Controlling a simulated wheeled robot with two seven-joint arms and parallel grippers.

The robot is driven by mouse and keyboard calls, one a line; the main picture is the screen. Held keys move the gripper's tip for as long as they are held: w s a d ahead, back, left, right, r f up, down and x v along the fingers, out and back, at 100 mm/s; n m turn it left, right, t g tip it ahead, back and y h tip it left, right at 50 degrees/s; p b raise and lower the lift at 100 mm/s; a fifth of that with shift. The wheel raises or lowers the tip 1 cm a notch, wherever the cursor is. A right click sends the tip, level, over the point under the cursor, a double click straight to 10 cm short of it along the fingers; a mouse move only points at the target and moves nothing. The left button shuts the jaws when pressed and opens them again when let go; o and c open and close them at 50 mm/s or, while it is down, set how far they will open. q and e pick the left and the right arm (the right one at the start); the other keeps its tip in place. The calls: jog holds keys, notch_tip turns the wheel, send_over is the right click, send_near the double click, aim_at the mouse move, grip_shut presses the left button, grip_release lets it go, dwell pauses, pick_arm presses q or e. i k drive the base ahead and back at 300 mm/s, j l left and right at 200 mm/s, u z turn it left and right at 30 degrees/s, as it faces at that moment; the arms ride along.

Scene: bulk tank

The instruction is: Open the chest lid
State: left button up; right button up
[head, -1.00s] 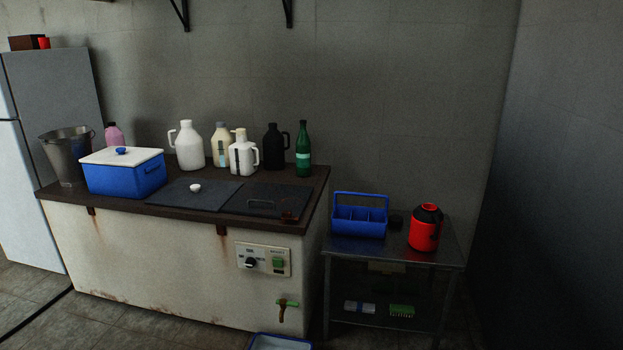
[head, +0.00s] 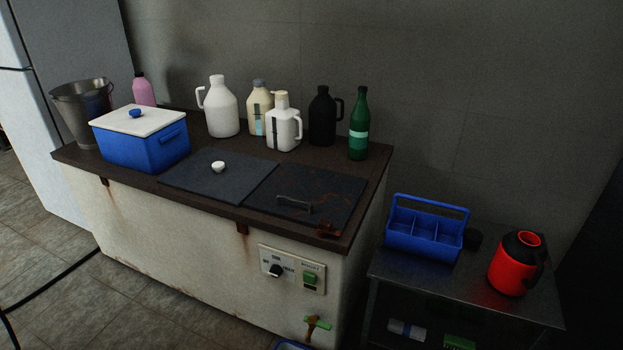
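A white chest-like tank (head: 190,222) with a dark brown top stands in the middle of the view. Two flat dark panels lie closed on its top. The left panel (head: 195,187) has a small white cup or knob (head: 218,167) on it. The right panel (head: 335,190) has a dark bar handle (head: 294,205) near its front edge and rusty marks. A blue box (head: 150,151) with a white lid (head: 150,118) and blue knob (head: 135,113) stands on the left of the top, its lid shut. Neither of my grippers is in view.
A metal bucket (head: 73,125), pink bottle (head: 144,91), white jug (head: 222,112) and green bottle (head: 359,130) stand on the top with other containers. A side table (head: 470,292) holds a blue caddy (head: 425,238) and red flask (head: 508,268). Floor (head: 55,275) shows front left.

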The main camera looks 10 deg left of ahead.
aim_at(301, 193)
jog(key=i, duration=1.05)
jog(key=z, duration=0.5)
